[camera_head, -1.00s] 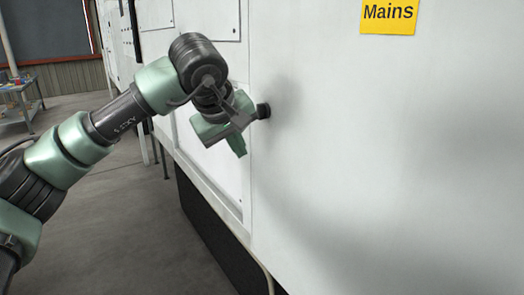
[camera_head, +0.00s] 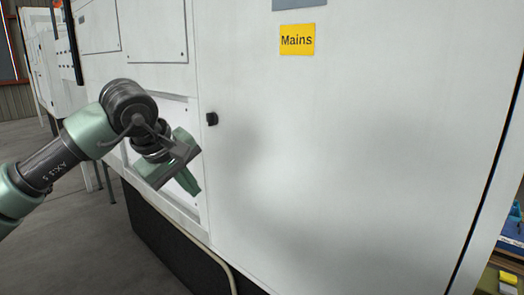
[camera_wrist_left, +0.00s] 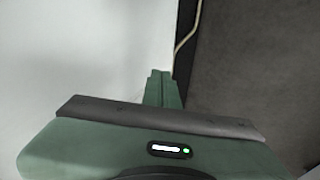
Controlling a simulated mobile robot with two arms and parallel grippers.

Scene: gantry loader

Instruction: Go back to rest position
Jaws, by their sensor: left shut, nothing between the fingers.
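My left gripper (camera_head: 192,180) is in front of the white machine cabinet, left of and below the black knob (camera_head: 212,119) on its door. It is apart from the knob. The fingers are shut with nothing between them; they also show together in the left wrist view (camera_wrist_left: 162,86). The left arm comes in from the left edge. My right gripper is not in view.
The white cabinet door (camera_head: 350,160) with a yellow "Mains" label (camera_head: 297,40) fills the middle and right. A cable (camera_head: 226,268) runs along its lower edge. Open grey floor (camera_head: 70,245) lies at left. Small coloured items (camera_head: 508,278) show at the far right.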

